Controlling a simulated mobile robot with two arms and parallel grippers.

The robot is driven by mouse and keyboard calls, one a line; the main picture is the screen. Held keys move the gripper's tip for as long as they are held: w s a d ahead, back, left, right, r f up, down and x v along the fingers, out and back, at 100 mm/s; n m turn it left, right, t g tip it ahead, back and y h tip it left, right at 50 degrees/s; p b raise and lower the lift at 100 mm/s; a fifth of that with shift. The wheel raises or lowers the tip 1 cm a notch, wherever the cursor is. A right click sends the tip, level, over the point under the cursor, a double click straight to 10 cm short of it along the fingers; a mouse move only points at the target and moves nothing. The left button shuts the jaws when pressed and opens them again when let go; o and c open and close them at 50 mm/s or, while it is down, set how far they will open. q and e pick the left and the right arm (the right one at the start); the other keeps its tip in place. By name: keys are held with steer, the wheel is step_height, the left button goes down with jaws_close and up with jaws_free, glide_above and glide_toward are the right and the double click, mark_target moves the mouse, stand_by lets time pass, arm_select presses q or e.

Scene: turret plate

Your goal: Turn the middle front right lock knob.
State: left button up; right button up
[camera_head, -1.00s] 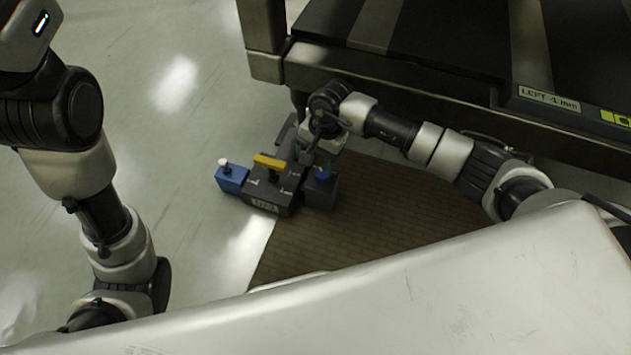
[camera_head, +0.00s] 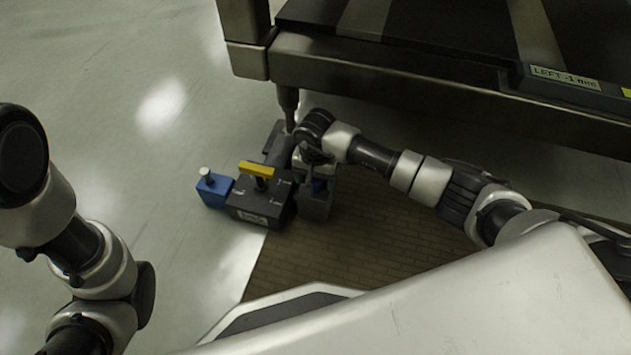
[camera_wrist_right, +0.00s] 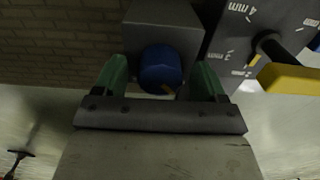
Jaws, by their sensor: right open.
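A dark grey unit (camera_head: 252,202) with a yellow handle (camera_head: 257,169) on top stands on the floor below the platform. On its right is a grey block (camera_head: 316,208) with a blue knob (camera_head: 320,186), partly hidden by my right gripper (camera_head: 309,168). In the right wrist view, the blue knob (camera_wrist_right: 160,69) lies between the two green fingers of the right gripper (camera_wrist_right: 162,74). The fingers are open, with gaps on both sides of the knob. My left arm shows at the left, but its gripper is not in view.
A blue block (camera_head: 214,190) with a pale knob (camera_head: 205,171) stands on the unit's left. A dark platform (camera_head: 400,85) overhangs behind, with a post beside the unit. A brown brick-patterned floor area (camera_head: 350,255) lies in front; pale floor is clear at left.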

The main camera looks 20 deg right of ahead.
steer(key=shift+f, duration=0.1)
steer(key=c, duration=0.9)
steer(key=shift+c, duration=0.2)
